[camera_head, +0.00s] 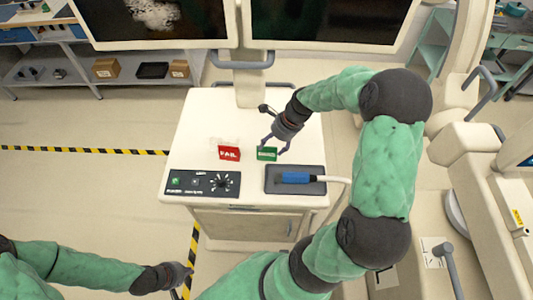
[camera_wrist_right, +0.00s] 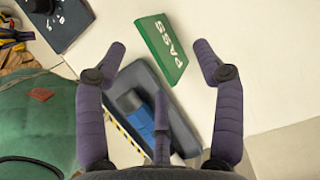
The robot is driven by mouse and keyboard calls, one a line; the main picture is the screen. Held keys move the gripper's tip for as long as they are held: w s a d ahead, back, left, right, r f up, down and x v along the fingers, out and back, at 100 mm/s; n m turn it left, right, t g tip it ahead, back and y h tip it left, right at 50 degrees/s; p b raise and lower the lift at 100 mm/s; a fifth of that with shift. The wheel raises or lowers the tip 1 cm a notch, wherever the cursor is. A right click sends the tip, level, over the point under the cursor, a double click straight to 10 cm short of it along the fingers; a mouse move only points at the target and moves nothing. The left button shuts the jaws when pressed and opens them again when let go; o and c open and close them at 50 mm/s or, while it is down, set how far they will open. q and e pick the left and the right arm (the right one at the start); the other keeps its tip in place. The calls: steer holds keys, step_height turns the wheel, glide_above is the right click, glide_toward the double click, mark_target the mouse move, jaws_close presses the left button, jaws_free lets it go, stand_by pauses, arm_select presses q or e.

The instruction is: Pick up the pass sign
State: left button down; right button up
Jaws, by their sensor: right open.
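The green pass sign (camera_head: 267,154) stands on the white cart top, right of the red fail sign (camera_head: 229,153). In the right wrist view the pass sign (camera_wrist_right: 161,48) lies ahead, between and just beyond the fingertips, with its white PASS lettering visible. My right gripper (camera_head: 274,146) is at the pass sign, its fingers spread; in the wrist view the open fingers (camera_wrist_right: 160,55) hold nothing. My left gripper (camera_head: 184,270) is low at the left, away from the cart over the floor; its fingers are too small to read.
The white cart top (camera_head: 200,120) carries a black control panel (camera_head: 203,183) at front left and a dark tray (camera_head: 312,187) with a blue probe (camera_head: 297,177) in front of the pass sign. Monitors (camera_head: 318,22) stand behind. Free surface lies at the cart's back left.

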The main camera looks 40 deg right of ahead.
mark_target(268, 152)
steer(key=shift+a+f, duration=0.25)
steer(key=shift+f, duration=0.4)
steer(key=b+x, duration=0.1)
steer(key=x, duration=0.3)
steer(key=shift+a+f, duration=0.1)
steer(key=shift+s, duration=0.1)
steer(key=c, duration=1)
